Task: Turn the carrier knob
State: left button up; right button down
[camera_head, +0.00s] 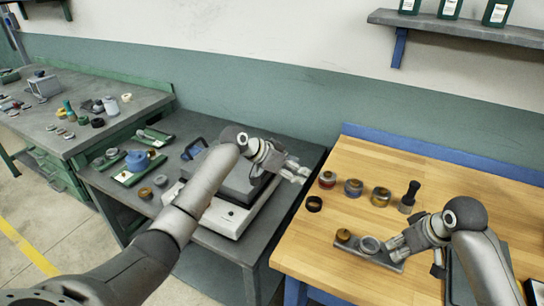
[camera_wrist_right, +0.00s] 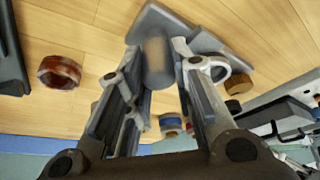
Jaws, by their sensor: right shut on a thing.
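The carrier is a grey plate (camera_head: 352,248) on the wooden table, with a grey ring (camera_head: 370,244) and a small brass piece (camera_head: 343,235) on it. My right gripper (camera_head: 393,247) is at the plate's right end. In the right wrist view its fingers (camera_wrist_right: 160,48) are closed on both sides of a grey cylindrical knob (camera_wrist_right: 157,62) on the plate (camera_wrist_right: 218,42). In the head view the gripper hides the knob. My left gripper (camera_head: 297,171) hangs at the right side of the white and grey machine (camera_head: 228,219), away from the carrier. Its finger gap is unclear.
Several ring jars (camera_head: 353,187) and a black-handled tool (camera_head: 409,197) stand behind the carrier. A dark ring (camera_head: 314,203) lies at the table's left edge. The front of the wooden table (camera_head: 350,282) is clear. A shelf (camera_head: 460,28) with bottles is on the wall.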

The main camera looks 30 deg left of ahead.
pick_arm(q)
jog(key=w+a+n+t, duration=0.2)
jog(key=a, duration=0.7)
jog(key=shift+w+n+t+y, duration=0.3)
jog(key=shift+w+t+y, duration=0.1)
jog(key=m+g+y, duration=0.6)
jog(key=m+g, duration=0.4)
jog(key=m, duration=0.6)
send_near(344, 233)
notch_tip(344, 233, down, 9)
jog(key=shift+w+a, duration=0.15)
